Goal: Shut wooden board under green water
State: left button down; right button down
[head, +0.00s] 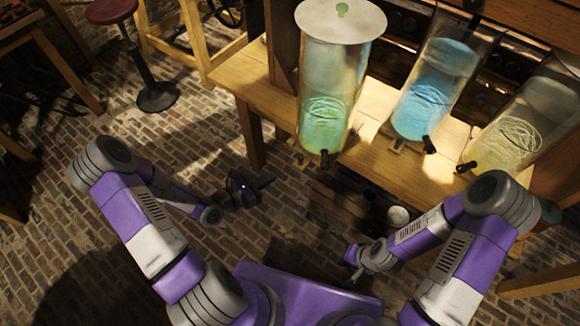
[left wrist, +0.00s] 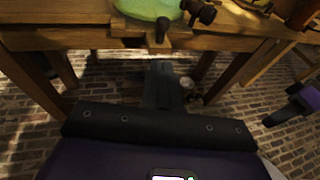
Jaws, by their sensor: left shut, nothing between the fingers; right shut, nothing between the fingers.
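The jar of green water (head: 325,110) is a tall clear cylinder with a pale lid, standing on the wooden table. A small wooden board (head: 299,148) shows at its base by the front edge, beside a dark tap (head: 325,159). In the left wrist view the board (left wrist: 132,27) juts out under the green jar (left wrist: 150,8); how far it is pulled out is hard to tell. My left gripper (head: 266,182) is shut and empty, in front of and apart from the table; its dark fingers (left wrist: 160,82) point toward the table. My right gripper (head: 352,262) is shut and empty, lower right.
Jars of blue water (head: 427,100) and yellowish water (head: 510,140) stand to the right on the table (head: 375,150), each with a dark tap. A red-topped stool (head: 110,12) stands at the upper left. Brick floor (head: 200,150) in front of the table is open.

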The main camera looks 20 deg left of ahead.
aim_at(298, 162)
pick_arm(q)
jog(key=x, duration=0.2)
jog(key=b+x, duration=0.1)
jog(key=x, duration=0.2)
jog(key=b+x, duration=0.1)
jog(key=x, duration=0.1)
jog(key=shift+w+d+r, duration=0.25)
jog(key=shift+w+d, duration=0.05)
jog(key=shift+w, duration=0.1)
jog(key=shift+w+d+r, duration=0.1)
jog(key=shift+w+d, duration=0.2)
jog(key=shift+w, duration=0.15)
